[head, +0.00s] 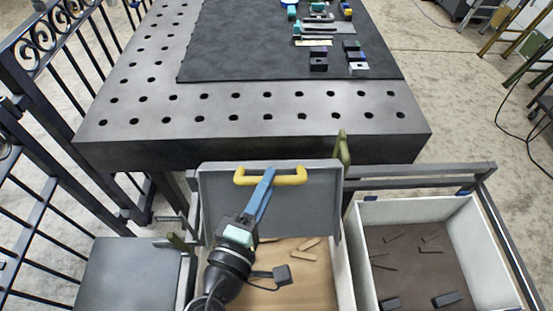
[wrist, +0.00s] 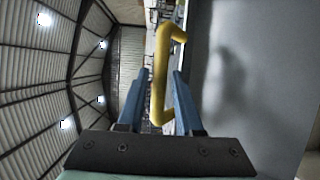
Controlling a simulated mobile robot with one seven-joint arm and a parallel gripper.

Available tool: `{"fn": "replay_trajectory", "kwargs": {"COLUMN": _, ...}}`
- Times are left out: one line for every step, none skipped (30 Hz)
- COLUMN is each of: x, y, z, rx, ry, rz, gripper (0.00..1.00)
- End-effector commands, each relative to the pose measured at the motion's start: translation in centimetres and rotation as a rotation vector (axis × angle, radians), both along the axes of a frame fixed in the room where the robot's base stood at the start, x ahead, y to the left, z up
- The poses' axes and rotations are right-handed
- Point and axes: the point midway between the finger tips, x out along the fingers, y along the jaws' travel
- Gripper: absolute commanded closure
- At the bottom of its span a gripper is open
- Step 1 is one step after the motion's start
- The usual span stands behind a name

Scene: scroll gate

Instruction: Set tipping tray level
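The tipping tray (head: 215,215) is a grey panel tilted steeply up in front of the dark table's edge in the head view. A yellow bar handle (head: 290,180) runs along its upper part. My gripper (head: 268,173) reaches up over the panel, its blue fingers at the middle of the handle. In the wrist view the two blue fingers stand apart, with the yellow handle (wrist: 158,85) between them and slim gaps on both sides. The tray's grey face (wrist: 250,70) fills the right of that view. My arm hides part of the panel's lower left.
A perforated dark table (head: 140,130) with a black mat and small parts lies behind. A white-walled bin (head: 360,240) stands at right. A flat grey panel (head: 130,270) lies at left, beside a black railing (head: 45,190). Wooden pieces (head: 296,254) lie on a brown surface below the tray.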

Motion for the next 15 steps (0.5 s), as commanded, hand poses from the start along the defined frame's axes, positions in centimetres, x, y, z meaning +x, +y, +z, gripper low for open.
{"fn": "replay_trajectory", "kwargs": {"x": 1.0, "y": -0.4, "z": 0.2, "rx": -0.001, "ry": -0.002, "rz": -0.003, "gripper": 0.65}}
{"fn": "replay_trajectory", "kwargs": {"x": 1.5, "y": -0.6, "z": 0.2, "rx": -0.001, "ry": -0.002, "rz": -0.002, "gripper": 0.65}}
{"fn": "replay_trajectory", "kwargs": {"x": 2.1, "y": -0.9, "z": 0.2, "rx": -0.001, "ry": -0.002, "rz": -0.003, "gripper": 0.65}}
{"fn": "replay_trajectory", "kwargs": {"x": 2.5, "y": -1.1, "z": 0.2, "rx": 0.000, "ry": -0.001, "rz": -0.003, "gripper": 0.65}}
{"fn": "replay_trajectory", "kwargs": {"x": 2.9, "y": -1.2, "z": 0.1, "rx": 0.000, "ry": -0.001, "rz": -0.002, "gripper": 0.65}}
{"fn": "replay_trajectory", "kwargs": {"x": 3.3, "y": -1.4, "z": 0.1, "rx": 0.000, "ry": -0.001, "rz": -0.001, "gripper": 0.65}}
{"fn": "replay_trajectory", "kwargs": {"x": 3.6, "y": -1.5, "z": 0.0, "rx": 0.000, "ry": 0.000, "rz": -0.001, "gripper": 0.65}}
{"fn": "replay_trajectory", "kwargs": {"x": 3.8, "y": -1.6, "z": 0.0, "rx": 0.000, "ry": 0.000, "rz": -0.001, "gripper": 0.65}}
{"fn": "replay_trajectory", "kwargs": {"x": 4.1, "y": -1.7, "z": 0.0, "rx": 0.000, "ry": -0.001, "rz": -0.001, "gripper": 0.65}}
{"fn": "replay_trajectory", "kwargs": {"x": 4.2, "y": -1.7, "z": 0.0, "rx": 0.000, "ry": -0.001, "rz": 0.000, "gripper": 0.65}}
{"fn": "replay_trajectory", "kwargs": {"x": 4.4, "y": -1.8, "z": -0.1, "rx": 0.000, "ry": -0.001, "rz": 0.000, "gripper": 0.65}}
{"fn": "replay_trajectory", "kwargs": {"x": 4.5, "y": -1.9, "z": -0.1, "rx": 0.000, "ry": 0.000, "rz": 0.000, "gripper": 0.65}}
{"fn": "replay_trajectory", "kwargs": {"x": 4.5, "y": -1.9, "z": -0.1, "rx": 0.000, "ry": 0.000, "rz": 0.000, "gripper": 0.65}}
{"fn": "replay_trajectory", "kwargs": {"x": 4.5, "y": -1.9, "z": -0.2, "rx": 0.000, "ry": 0.000, "rz": 0.000, "gripper": 0.65}}
{"fn": "replay_trajectory", "kwargs": {"x": 4.5, "y": -1.9, "z": -0.2, "rx": 0.000, "ry": 0.000, "rz": 0.000, "gripper": 0.65}}
